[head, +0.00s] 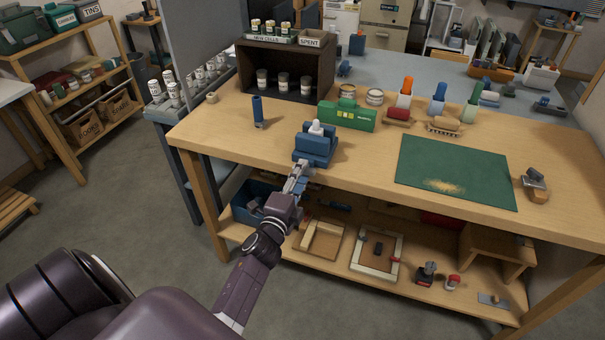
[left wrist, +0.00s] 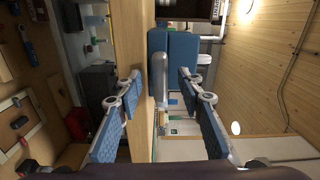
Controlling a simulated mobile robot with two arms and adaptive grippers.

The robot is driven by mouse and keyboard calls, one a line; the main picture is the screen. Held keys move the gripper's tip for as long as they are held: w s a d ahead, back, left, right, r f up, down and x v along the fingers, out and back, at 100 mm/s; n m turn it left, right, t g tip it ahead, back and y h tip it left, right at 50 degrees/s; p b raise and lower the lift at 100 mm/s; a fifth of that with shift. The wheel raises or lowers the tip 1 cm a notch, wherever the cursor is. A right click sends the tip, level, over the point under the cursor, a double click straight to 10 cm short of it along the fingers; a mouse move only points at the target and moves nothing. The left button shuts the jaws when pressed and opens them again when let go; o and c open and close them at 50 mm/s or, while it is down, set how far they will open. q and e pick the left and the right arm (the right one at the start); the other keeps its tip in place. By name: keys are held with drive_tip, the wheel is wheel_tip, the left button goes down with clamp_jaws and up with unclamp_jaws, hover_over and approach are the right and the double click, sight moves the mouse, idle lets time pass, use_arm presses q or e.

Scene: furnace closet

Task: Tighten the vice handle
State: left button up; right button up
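The blue vice (head: 318,146) stands at the front edge of the wooden workbench, with a white piece (head: 316,128) at its top. My left gripper (head: 301,170) is just in front of the vice, over the bench edge. In the left wrist view, turned on its side, the vice (left wrist: 183,62) is straight ahead. A grey bar, apparently the vice handle (left wrist: 161,78), lies between the two spread fingers of my left gripper (left wrist: 160,88). The fingers look apart from it on both sides. The head view hides the handle behind the gripper. My right gripper is not in view.
A blue cylinder (head: 258,112) stands left of the vice and a green box (head: 347,117) behind its right. A green mat (head: 456,172) lies to the right. The lower shelf (head: 405,288) holds frames and tools. Bare bench top lies between vice and mat.

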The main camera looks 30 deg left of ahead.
use_arm(q)
drive_tip(key=v, duration=0.7)
drive_tip(key=shift+p, duration=0.35)
drive_tip(key=s+d+f+n+g+h, duration=0.1)
drive_tip(key=s+d+f+n+g, duration=0.25)
drive_tip(key=f, duration=0.85)
drive_tip(key=s+d+f+n+g+h, duration=0.15)
drive_tip(key=s+d+f, duration=0.35)
drive_tip(key=f, duration=0.6)
drive_tip(key=s+d+f+n+g+h, duration=0.1)
drive_tip(key=s+d+f+n+g, duration=0.15)
drive_tip(key=s+f, duration=0.65)
drive_tip(key=s+f+n+g, duration=0.1)
drive_tip(key=s+f+g, duration=0.2)
drive_tip(key=s+f, duration=0.3)
drive_tip(key=s+d+f+n+g, duration=0.1)
drive_tip(key=s+f, duration=0.5)
drive_tip(key=s, duration=0.7)
drive_tip(key=s+f+n+g, duration=0.2)
drive_tip(key=s+f+g, duration=0.3)
drive_tip(key=s+f, duration=0.2)
drive_tip(key=shift+s+d+n+h, duration=0.2)
drive_tip(key=shift+s+n+h, duration=0.2)
drive_tip(key=shift+s, duration=0.75)
